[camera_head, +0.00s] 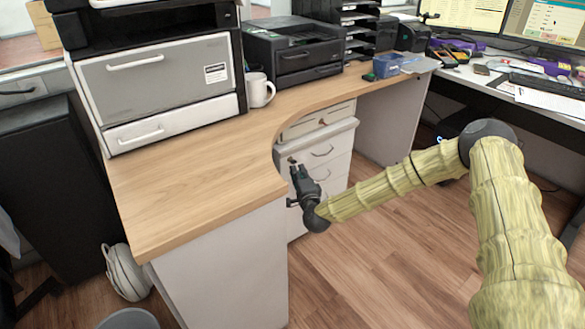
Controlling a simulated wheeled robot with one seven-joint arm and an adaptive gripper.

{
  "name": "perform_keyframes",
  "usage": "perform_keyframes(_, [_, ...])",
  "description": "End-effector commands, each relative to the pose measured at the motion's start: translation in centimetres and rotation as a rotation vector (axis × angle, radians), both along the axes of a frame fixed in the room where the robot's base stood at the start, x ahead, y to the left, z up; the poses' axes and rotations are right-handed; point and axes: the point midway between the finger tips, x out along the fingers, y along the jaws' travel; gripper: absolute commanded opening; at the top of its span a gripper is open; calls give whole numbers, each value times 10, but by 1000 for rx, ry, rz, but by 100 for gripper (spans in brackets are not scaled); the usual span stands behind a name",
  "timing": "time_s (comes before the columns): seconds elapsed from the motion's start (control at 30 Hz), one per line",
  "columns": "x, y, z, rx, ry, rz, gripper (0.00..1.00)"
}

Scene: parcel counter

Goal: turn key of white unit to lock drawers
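My gripper and wrist hide part of the drawer fronts.
The wooden counter (190,185) edge is just left of and above my gripper. A shallow drawer (318,121) with a small knob sits under the counter. The wooden floor (350,265) in front is clear.

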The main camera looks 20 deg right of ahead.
Motion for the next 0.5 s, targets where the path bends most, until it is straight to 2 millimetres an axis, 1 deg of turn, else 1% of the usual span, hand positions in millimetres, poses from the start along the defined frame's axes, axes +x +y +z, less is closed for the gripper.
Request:
perform_keyframes(0.03, [8,-1,-1,0,-1,-1,12])
perform_keyframes(0.2, [29,-2,-1,-1,0,-1,12])
perform_keyframes(0.33, [39,-1,-1,0,0,1,12])
perform_keyframes(0.5, [44,0,0,1,1,2,12])
